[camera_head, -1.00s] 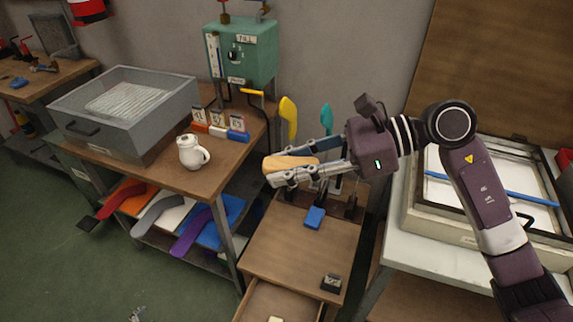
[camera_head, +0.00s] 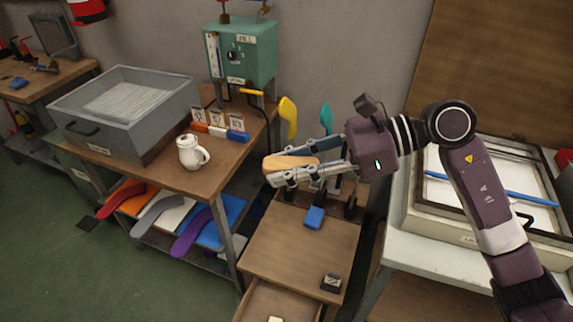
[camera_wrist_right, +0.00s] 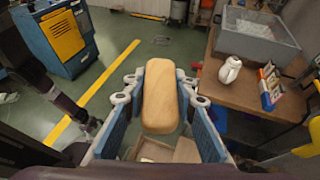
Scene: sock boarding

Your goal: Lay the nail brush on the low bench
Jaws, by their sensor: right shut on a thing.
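The nail brush, a tan wooden block with rounded ends, shows in the head view (camera_head: 283,165) and large in the right wrist view (camera_wrist_right: 160,95). My right gripper (camera_head: 276,173) is shut on it, with one finger along each side in the wrist view (camera_wrist_right: 158,88). The brush is held in the air, apart from any surface. Its bristles are not visible. The low wooden bench (camera_head: 290,254) stands below the gripper in the head view, with its front drawer pulled open. My left gripper is not in view.
A blue block (camera_head: 314,217) lies toward the bench's back and a small dark box (camera_head: 331,282) near its front right. Yellow (camera_head: 288,117) and teal (camera_head: 326,118) upright forms stand behind. A white jug (camera_head: 190,153) is on the higher table. The bench's middle is clear.

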